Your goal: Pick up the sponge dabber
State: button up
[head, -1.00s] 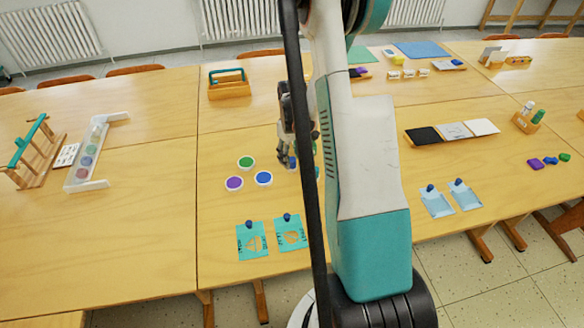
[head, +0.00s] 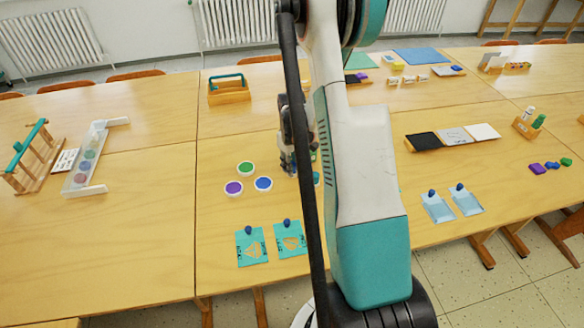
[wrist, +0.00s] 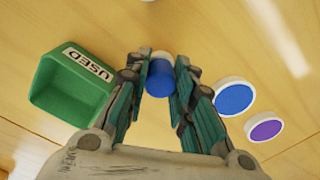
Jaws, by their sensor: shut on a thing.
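In the wrist view, the sponge dabber (wrist: 160,76) is a short blue cylinder with a paler top, between the fingertips. My gripper (wrist: 161,78) is shut on it, with one finger on each side. In the head view, my gripper (head: 289,166) is low over the table, right of the round paint pads, and is mostly hidden behind my own arm. I cannot tell whether the dabber is clear of the table.
A green bin marked USED (wrist: 60,92) stands left of the gripper in the wrist view. A blue pad (wrist: 233,97) and a purple pad (wrist: 264,127) lie to the right. Teal stencil cards (head: 250,257) with blue knobs lie near the front edge.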

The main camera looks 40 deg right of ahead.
notch_tip(320, 180, up, 20)
jog(key=p, duration=0.6)
jog(key=shift+o, duration=0.9)
jog(key=shift+f, duration=0.1)
jog(key=shift+c, duration=1.2)
jog(key=shift+w+a+f+b, duration=0.5)
jog(key=shift+a+f+b, duration=0.95)
jog(key=shift+f, duration=1.45)
jog(key=shift+w+a+f+b, duration=0.45)
jog(key=shift+a+f+b, duration=0.25)
jog(key=shift+a+f, duration=1.8)
jog(key=shift+w+a+f+b, duration=0.5)
jog(key=shift+a+f+b, duration=0.75)
jog(key=shift+f, duration=2.05)
jog(key=shift+a+f+b, duration=0.1)
jog(key=shift+f+b, duration=0.35)
jog(key=shift+f, duration=0.1)
